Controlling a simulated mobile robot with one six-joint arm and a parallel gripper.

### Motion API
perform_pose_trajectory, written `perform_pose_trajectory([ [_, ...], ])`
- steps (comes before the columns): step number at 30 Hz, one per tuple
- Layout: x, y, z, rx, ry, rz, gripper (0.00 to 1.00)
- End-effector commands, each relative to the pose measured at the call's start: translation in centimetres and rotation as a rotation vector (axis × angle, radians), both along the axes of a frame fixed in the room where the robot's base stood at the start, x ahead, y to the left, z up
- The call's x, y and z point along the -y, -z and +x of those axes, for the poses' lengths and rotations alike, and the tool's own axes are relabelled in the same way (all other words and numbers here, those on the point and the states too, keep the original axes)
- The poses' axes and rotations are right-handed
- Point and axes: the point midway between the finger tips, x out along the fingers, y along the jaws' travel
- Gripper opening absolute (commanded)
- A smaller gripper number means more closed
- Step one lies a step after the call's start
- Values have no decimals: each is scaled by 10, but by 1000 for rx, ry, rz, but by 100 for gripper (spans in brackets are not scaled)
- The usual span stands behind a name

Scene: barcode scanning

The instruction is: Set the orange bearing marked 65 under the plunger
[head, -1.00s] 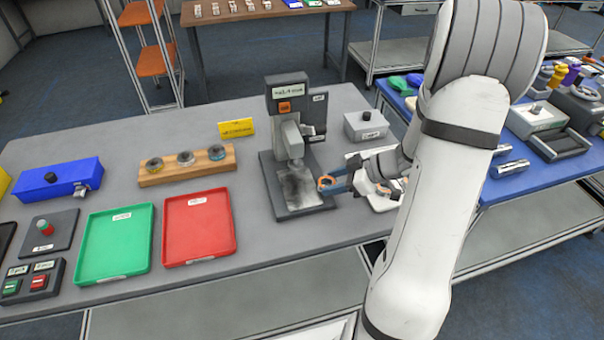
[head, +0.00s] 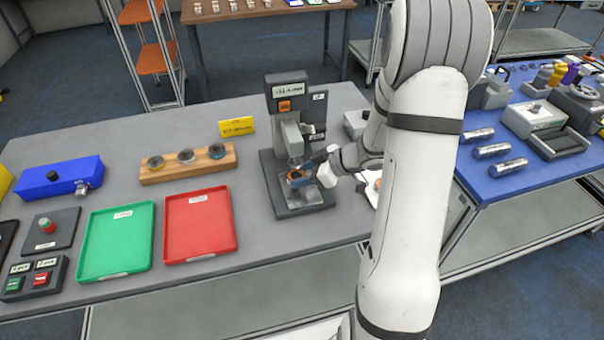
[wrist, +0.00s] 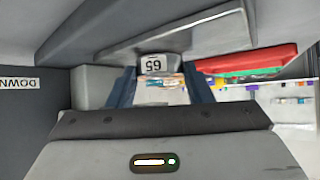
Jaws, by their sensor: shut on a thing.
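The orange bearing (head: 295,176) sits between the fingertips of my gripper (head: 303,178), over the base plate of the grey press (head: 284,130). The plunger (head: 297,160) appears close above the bearing; I cannot tell whether the bearing touches the base plate. In the wrist view, a white label reading 65, upside down, shows on the bearing (wrist: 154,66). The blue fingers of my gripper (wrist: 161,86) are on either side of it. My gripper comes in from the right side of the press.
Left of the press stand a red tray (head: 233,235), a green tray (head: 152,240) and a wooden block (head: 190,175) with bearings. A yellow sign (head: 237,126) stands behind. A grey box (head: 355,124) is partly hidden by my arm. The table front is clear.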

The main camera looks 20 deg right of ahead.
Motion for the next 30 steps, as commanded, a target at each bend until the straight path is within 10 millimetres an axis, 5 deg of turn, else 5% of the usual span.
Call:
perform_pose_trajectory([
  [2, 0, 3, 0, -1, 1, 1, 15],
  [3, 0, 3, 0, -1, 1, 0, 48],
  [10, 1, 3, 0, 0, 1, 0, 67],
  [20, 2, -3, 0, 2, 2, -1, 68],
  [30, 47, -42, -29, 3, 7, -3, 68],
])
